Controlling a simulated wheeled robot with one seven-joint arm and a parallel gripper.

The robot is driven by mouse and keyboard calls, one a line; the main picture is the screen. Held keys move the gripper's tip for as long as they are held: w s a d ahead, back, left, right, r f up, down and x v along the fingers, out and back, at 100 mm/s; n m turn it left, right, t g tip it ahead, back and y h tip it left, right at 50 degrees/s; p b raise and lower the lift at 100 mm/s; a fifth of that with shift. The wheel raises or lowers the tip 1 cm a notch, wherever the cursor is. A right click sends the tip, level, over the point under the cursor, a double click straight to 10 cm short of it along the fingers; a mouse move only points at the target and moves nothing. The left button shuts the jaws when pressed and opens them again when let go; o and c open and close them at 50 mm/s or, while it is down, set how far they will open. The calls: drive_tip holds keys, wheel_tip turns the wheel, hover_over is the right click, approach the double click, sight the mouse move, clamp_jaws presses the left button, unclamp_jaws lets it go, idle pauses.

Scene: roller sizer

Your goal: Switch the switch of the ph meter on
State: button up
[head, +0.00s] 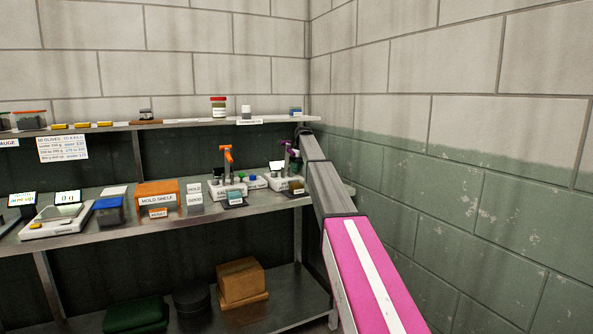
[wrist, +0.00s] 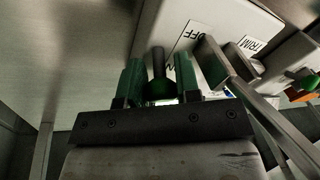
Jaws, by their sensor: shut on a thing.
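In the wrist view, a white housing (wrist: 215,22), apparently the pH meter, carries a printed OFF label and a second word mostly hidden behind my gripper. A dark switch lever (wrist: 158,62) with a rounded green-black base stands between the two green fingers of my gripper (wrist: 158,72). The fingers are shut on the lever. In the head view, the pH meter (head: 279,184) seems to be the white instrument with a small screen at the shelf's right end. My arm reaches there and hides part of it. I cannot make out the switch in the head view.
A metal bench (head: 170,222) holds an orange box (head: 157,191), a scale (head: 55,222) and another white instrument with an orange-topped post (head: 228,160). An upper shelf (head: 180,124) runs above. A wall stands close on the right.

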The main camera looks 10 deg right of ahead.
drive_tip(key=shift+w+a+f+g+h, duration=0.15)
drive_tip(key=shift+w+g+h, duration=0.15)
drive_tip(key=shift+g, duration=0.6)
drive_tip(key=o, duration=0.8)
drive_tip(key=shift+o, duration=0.2)
